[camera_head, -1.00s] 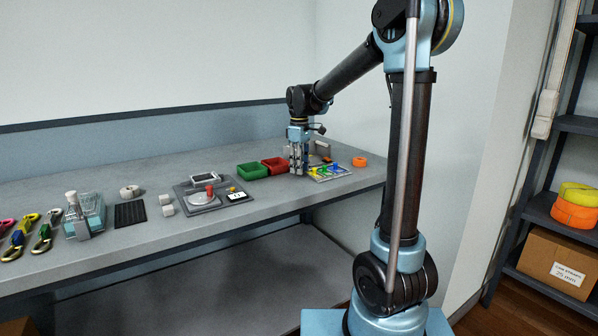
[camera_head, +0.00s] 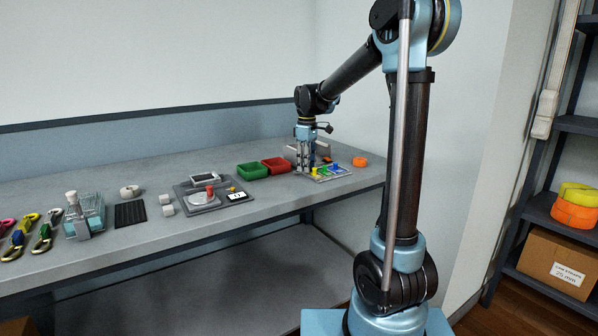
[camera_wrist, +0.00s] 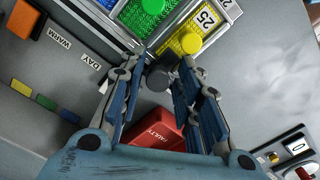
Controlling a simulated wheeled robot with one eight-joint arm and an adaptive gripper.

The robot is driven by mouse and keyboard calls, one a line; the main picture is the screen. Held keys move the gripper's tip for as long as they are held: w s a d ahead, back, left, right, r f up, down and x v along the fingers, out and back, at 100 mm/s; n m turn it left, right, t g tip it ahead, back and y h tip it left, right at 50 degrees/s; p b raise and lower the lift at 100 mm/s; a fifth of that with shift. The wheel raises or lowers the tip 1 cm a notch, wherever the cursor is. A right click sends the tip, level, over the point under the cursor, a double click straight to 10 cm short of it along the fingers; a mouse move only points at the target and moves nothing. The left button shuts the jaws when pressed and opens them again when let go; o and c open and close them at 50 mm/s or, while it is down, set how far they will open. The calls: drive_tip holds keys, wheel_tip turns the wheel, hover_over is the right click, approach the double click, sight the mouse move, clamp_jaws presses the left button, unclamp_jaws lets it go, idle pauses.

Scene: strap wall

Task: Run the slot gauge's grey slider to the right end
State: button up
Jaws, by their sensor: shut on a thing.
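The slot gauge (camera_head: 335,174) is a light panel at the right end of the bench, with several coloured windows and knobs. In the wrist view its green, blue and yellow parts (camera_wrist: 187,42) show at the top, with a "25" label. My gripper (camera_head: 307,173) is at the gauge's left part, pointing down. In the wrist view my gripper (camera_wrist: 165,70) has its fingers on both sides of a dark grey round knob, the grey slider (camera_wrist: 158,78), and is shut on it. The slider's slot and its ends are hidden by the fingers.
A red bin (camera_head: 275,165) marked "FAULTY" (camera_wrist: 153,130) and a green bin (camera_head: 252,170) stand left of the gauge. An orange ring (camera_head: 360,161) lies to its right. Labels "WARM" and "DAY" (camera_wrist: 90,60) lie beside the gauge.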

drive_tip(key=shift+d, duration=0.1)
drive_tip(key=o, duration=0.6)
drive_tip(key=shift+r, duration=3)
drive_tip(key=shift+c, duration=0.4)
drive_tip(key=shift+r, duration=0.1)
drive_tip(key=c, duration=0.4)
drive_tip(key=shift+r, duration=0.3)
drive_tip(key=shift+c, duration=1)
drive_tip(key=shift+r, duration=2.6)
